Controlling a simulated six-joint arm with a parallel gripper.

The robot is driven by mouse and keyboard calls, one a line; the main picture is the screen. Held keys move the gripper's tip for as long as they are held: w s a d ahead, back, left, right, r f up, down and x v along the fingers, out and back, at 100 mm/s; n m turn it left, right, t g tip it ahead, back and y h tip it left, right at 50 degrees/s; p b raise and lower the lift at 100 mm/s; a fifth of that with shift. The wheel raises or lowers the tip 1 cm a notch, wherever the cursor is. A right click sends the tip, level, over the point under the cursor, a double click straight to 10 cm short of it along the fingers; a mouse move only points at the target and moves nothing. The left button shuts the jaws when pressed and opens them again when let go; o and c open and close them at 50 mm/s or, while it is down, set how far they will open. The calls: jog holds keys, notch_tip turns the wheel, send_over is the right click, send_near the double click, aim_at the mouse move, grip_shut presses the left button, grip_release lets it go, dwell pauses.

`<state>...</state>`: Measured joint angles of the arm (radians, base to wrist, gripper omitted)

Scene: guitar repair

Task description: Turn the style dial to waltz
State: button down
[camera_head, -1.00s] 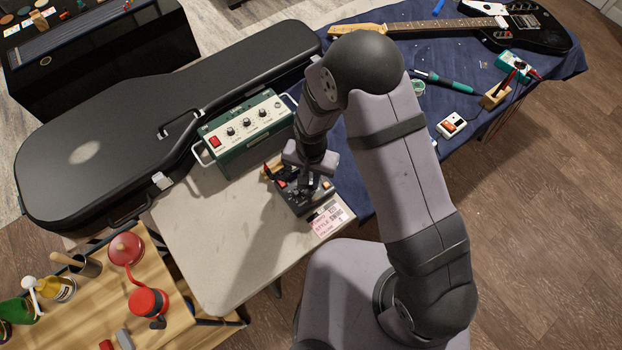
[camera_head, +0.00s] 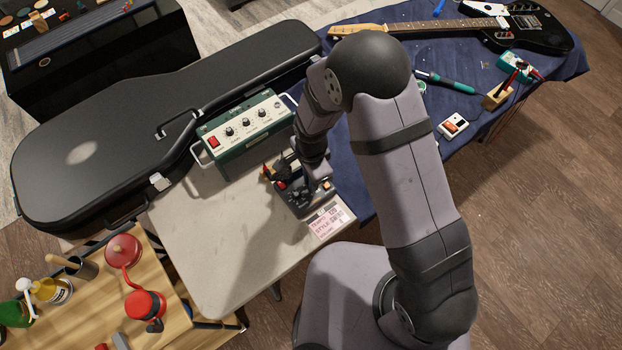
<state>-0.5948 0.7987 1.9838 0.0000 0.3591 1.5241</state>
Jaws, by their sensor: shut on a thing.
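The small dark drum-machine-like box (camera_head: 300,202) sits on the pale table near its right edge, with a red part and an orange-tan part on its top. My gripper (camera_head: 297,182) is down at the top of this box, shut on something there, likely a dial. The gripper and wrist hide most of the controls, so the dial's pointer and its markings cannot be read. A pink-and-white card (camera_head: 327,221) with printed lines, "STYLE" among them, lies against the front of the box.
A green amplifier-like unit (camera_head: 247,133) with knobs and a red switch stands just behind. A black guitar case (camera_head: 90,150) lies to the left. The blue cloth (camera_head: 360,160) with guitar and tools is at right. The pale table's front left (camera_head: 215,250) is clear.

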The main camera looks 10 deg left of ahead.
dwell(0.5)
jog(key=c, duration=2)
grip_release()
jog(key=shift+r+b, duration=0.9)
jog(key=shift+r, duration=2.8)
